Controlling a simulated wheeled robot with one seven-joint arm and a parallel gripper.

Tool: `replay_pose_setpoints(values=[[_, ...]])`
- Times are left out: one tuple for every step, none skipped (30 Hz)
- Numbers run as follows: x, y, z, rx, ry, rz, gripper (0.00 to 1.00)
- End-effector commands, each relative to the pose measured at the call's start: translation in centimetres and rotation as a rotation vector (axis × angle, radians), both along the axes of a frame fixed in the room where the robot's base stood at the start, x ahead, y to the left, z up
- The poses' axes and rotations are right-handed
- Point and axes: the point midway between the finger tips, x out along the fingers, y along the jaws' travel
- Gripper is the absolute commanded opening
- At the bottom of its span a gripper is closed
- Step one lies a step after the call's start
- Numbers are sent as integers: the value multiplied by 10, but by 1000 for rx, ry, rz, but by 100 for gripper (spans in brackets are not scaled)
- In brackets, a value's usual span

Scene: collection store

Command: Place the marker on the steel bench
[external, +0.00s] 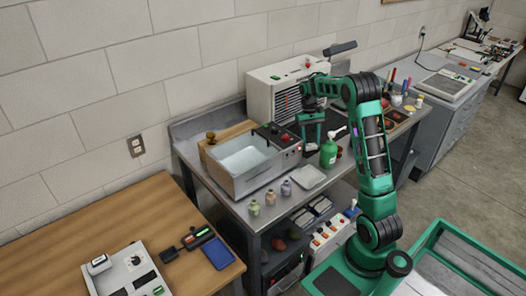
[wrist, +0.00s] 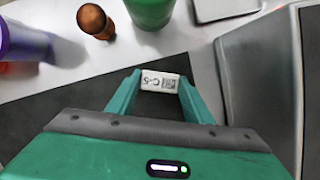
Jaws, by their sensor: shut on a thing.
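The white marker (wrist: 160,82), a small block with printing that looks like "C-5", sits between my fingertips in the wrist view. My gripper (wrist: 158,88) is shut on it, over the edge between a dark mat and bare metal. In the external view my gripper (external: 312,138) points down over the middle of the steel bench (external: 239,207), behind the green pump bottle. The marker cannot be made out there. Bare steel bench (wrist: 200,42) shows beyond the marker in the wrist view. I cannot tell whether the marker touches the surface below.
A green pump bottle (external: 328,153) stands close to my gripper. A steel water bath (external: 250,172) is at left, with a white tray (external: 308,177) and small bottles (external: 270,198) in front. A white heater-like unit (external: 275,97) stands behind. A brown knobbed object (wrist: 95,21) is near.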

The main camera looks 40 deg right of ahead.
Motion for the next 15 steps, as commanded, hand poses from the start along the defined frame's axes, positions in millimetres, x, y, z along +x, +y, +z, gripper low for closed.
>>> replay_pose_setpoints(values=[[0, 0, -1, 0, 0, 0, 21], [0, 0, -2, 0, 0, 0, 21], [0, 0, -2, 0, 0, 0, 21], [0, 0, -3, 0, 0, 0, 21], [0, 0, -3, 0, 0, 0, 21], [0, 0, -3, 0, 0, 0, 56], [0, 0, -3, 0, 0, 0, 63], [0, 0, -3, 0, 0, 0, 68], [0, 0, -3, 0, 0, 0, 68], [0, 0, -3, 0, 0, 0, 68], [0, 0, -3, 0, 0, 0, 68], [0, 0, -3, 0, 0, 0, 68], [0, 0, -3, 0, 0, 0, 68], [0, 0, -3, 0, 0, 0, 68], [0, 0, -3, 0, 0, 0, 68]])
